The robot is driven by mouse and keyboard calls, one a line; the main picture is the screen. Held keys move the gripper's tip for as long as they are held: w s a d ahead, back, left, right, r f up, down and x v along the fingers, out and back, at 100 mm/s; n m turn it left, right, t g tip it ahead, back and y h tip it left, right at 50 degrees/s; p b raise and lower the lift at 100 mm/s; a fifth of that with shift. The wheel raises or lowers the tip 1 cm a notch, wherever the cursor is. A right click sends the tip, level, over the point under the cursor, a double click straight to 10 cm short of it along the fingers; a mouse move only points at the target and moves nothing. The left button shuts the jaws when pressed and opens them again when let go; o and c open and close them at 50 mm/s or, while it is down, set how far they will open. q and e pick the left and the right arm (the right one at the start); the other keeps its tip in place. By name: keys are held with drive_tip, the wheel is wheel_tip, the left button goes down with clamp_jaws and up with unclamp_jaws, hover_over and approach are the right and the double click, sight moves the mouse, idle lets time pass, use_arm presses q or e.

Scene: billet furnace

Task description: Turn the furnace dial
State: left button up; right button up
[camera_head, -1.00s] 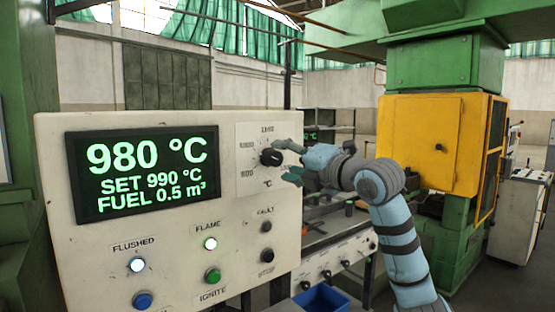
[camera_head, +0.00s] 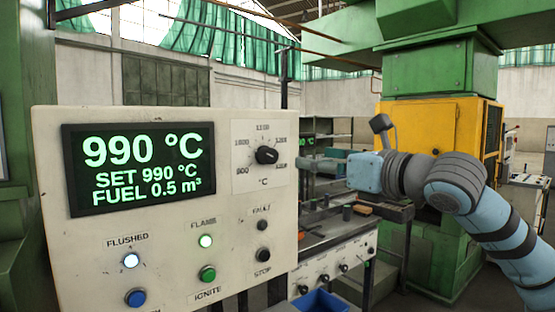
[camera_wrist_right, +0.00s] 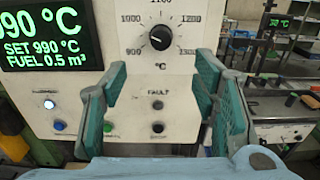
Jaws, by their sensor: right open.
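The black furnace dial (camera_head: 266,155) sits on a white scale plate at the upper right of the cream panel (camera_head: 225,285). The dial also shows in the right wrist view (camera_wrist_right: 160,37), with scale numbers from 900 up around it. The display (camera_head: 140,168) reads 990 °C, SET 990 °C, FUEL 0.5 m³. My right gripper (camera_head: 308,166) is right of the dial and apart from it. In the right wrist view its open, empty teal fingers (camera_wrist_right: 160,68) spread below the dial. My left gripper is not in view.
The FLUSHED lamp (camera_head: 131,260) and FLAME lamp (camera_head: 205,241) are lit; the FAULT lamp (camera_head: 262,225) is dark. Blue, green and black buttons sit below them. A workbench (camera_head: 345,240) and blue bin (camera_head: 324,302) stand right of the panel. A yellow cabinet (camera_head: 440,130) stands behind my right arm.

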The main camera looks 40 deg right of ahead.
sight(273, 154)
drive_tip(key=w+p, duration=0.3)
drive_tip(key=w, duration=0.1)
drive_tip(key=w+p, duration=0.4)
drive_tip(key=w, duration=0.1)
drive_tip(key=w+p, duration=0.4)
drive_tip(key=w, duration=0.1)
drive_tip(key=shift+d+r, duration=0.25)
drive_tip(key=shift+w+a+f+p, duration=0.1)
drive_tip(key=shift+w+f+p, duration=0.25)
drive_tip(key=shift+w, duration=0.15)
drive_tip(key=shift+s, duration=0.1)
drive_tip(key=c, duration=1.2)
drive_tip(key=shift+o, duration=0.2)
drive_tip(key=shift+f+m+b, duration=0.1)
drive_tip(key=shift+m+b, duration=0.3)
drive_tip(key=shift+b, duration=0.3)
